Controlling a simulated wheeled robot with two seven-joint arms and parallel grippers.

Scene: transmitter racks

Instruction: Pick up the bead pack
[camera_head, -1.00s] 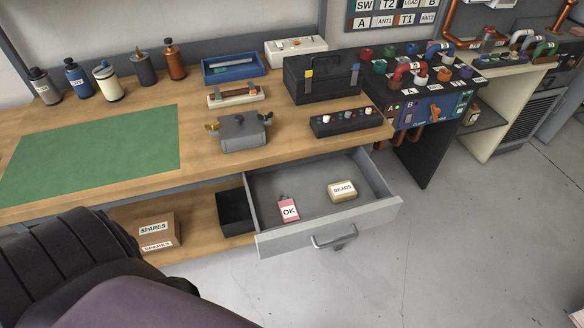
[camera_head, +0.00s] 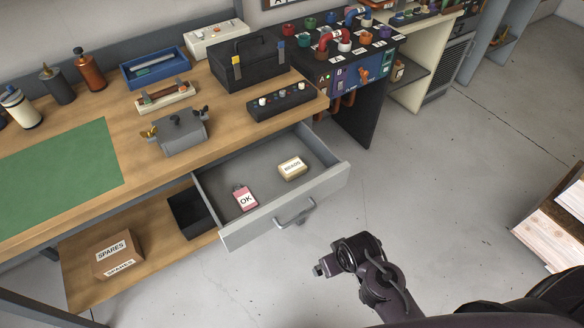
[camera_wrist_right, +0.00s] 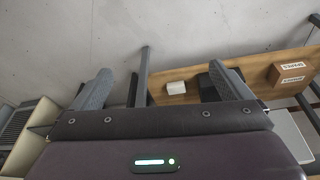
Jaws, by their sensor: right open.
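The bead pack (camera_head: 292,168), a small tan block with a white BEADS label, lies in the open grey drawer (camera_head: 330,178) under the bench. A pink OK tag (camera_head: 244,198) lies in the drawer to its left. My right gripper (camera_head: 322,268) is in front of the drawer, apart from it and from the pack. In the right wrist view my right gripper (camera_wrist_right: 164,88) has its two fingers wide apart with nothing between them. The bead pack cannot be made out in that view. My left gripper is not in view.
The drawer's front and handle (camera_head: 295,213) stick out over open floor. On the bench above are a black toolbox (camera_head: 247,66), a knob panel (camera_head: 281,101) and a grey clamp box (camera_head: 182,132). A SPARES box (camera_head: 118,252) and a black bin (camera_head: 190,212) are on the lower shelf.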

